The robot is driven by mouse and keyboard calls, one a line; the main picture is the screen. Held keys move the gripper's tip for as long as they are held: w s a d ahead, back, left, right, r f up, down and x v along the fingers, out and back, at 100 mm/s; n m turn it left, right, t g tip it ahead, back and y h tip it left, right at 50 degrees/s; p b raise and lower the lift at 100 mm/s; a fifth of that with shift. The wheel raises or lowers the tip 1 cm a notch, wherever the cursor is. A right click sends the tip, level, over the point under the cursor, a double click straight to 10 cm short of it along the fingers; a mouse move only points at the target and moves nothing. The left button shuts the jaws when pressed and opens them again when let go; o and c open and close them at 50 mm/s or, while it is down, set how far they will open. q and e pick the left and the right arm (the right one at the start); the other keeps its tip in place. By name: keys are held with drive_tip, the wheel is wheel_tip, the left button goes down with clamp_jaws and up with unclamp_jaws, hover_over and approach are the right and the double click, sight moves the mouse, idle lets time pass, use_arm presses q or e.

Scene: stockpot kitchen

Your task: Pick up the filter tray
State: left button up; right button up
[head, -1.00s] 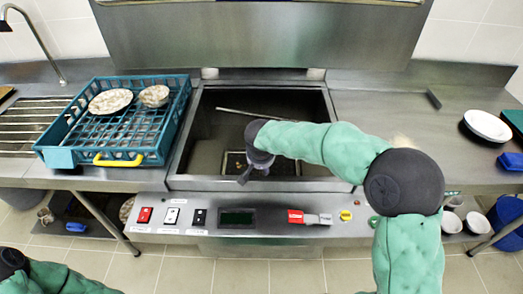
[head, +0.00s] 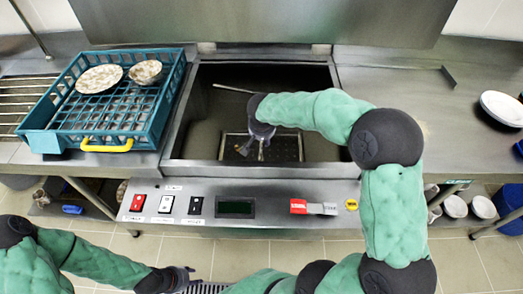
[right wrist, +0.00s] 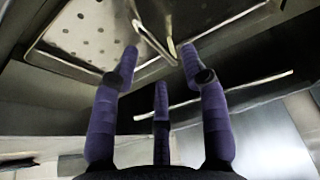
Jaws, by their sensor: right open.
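The filter tray (head: 287,149) is a perforated metal plate low inside the steel basin. In the right wrist view, the filter tray (right wrist: 85,32) shows its holes and a thin raised handle (right wrist: 150,38). My right gripper (head: 254,146) reaches down into the basin over the tray's left part. In the right wrist view my right gripper (right wrist: 160,58) has its purple fingers spread, with the handle near the fingertips; contact is unclear. My left gripper (head: 190,282) is low at the bottom edge, outside the basin, partly cut off. Its jaws are unclear.
A blue dish rack (head: 165,118) with two patterned dishes stands left of the basin. A thin rod (head: 234,88) lies across the basin's back. The control panel (head: 262,208) runs along the front.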

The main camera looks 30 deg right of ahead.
drive_tip(key=b+x, duration=0.1)
drive_tip(key=x, duration=0.3)
drive_tip(key=shift+s+a+f+b, duration=0.1)
drive_tip(key=shift+s+f+b, duration=0.1)
drive_tip(key=shift+b, duration=0.15)
drive_tip(key=shift+w+f, duration=0.2)
clamp_jaws()
drive_tip(key=shift+r, duration=0.1)
wheel_tip(320, 180, up, 10)
drive_tip(key=p, duration=0.4)
